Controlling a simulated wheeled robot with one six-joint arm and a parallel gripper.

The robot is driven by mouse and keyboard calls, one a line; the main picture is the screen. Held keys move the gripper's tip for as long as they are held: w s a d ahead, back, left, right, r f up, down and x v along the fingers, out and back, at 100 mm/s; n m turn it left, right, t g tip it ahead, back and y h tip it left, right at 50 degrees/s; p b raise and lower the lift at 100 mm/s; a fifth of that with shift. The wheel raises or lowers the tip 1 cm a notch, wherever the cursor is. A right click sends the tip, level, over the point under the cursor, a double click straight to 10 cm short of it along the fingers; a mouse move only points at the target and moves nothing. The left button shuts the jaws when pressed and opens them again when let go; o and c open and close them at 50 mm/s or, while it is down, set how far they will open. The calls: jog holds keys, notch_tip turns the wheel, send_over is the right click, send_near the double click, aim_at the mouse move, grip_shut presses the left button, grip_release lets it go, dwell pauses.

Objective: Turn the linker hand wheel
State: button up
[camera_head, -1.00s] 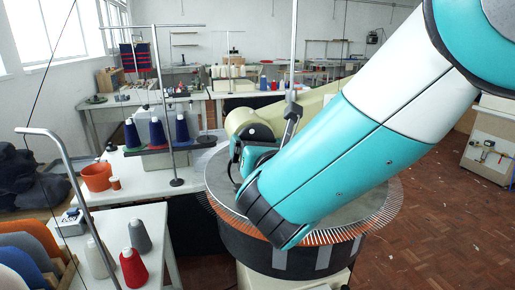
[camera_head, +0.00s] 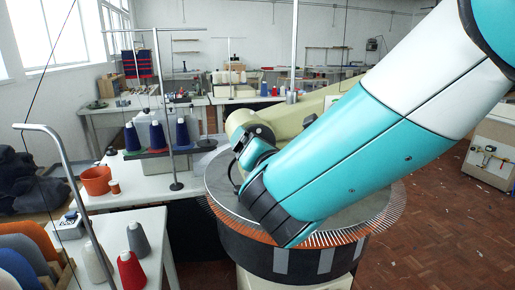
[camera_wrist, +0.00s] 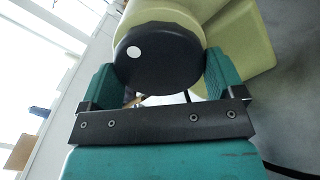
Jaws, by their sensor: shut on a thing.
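The linker hand wheel is a black disc (camera_wrist: 158,62) with a white dot near its left edge, on the end of a cream machine housing (camera_wrist: 185,12) in the wrist view. My gripper (camera_wrist: 160,70) has a teal finger on each side of the wheel and is shut on it. In the head view, the cream linker body (camera_head: 240,122) sits behind the round dial (camera_head: 225,180) with its ring of fine points. My arm reaches over the dial, and its end is beside the cream body. The wheel is not clearly visible there.
White tables at left carry thread cones (camera_head: 157,135), an orange bucket (camera_head: 96,180) and a red cone (camera_head: 131,270). A thin metal post (camera_head: 294,50) rises behind my arm. The wooden floor (camera_head: 430,230) at right is clear.

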jog(key=o, duration=0.7)
jog(key=shift+b+v, duration=3.7)
jog(key=shift+v, duration=5.05)
jog(key=shift+r, duration=0.1)
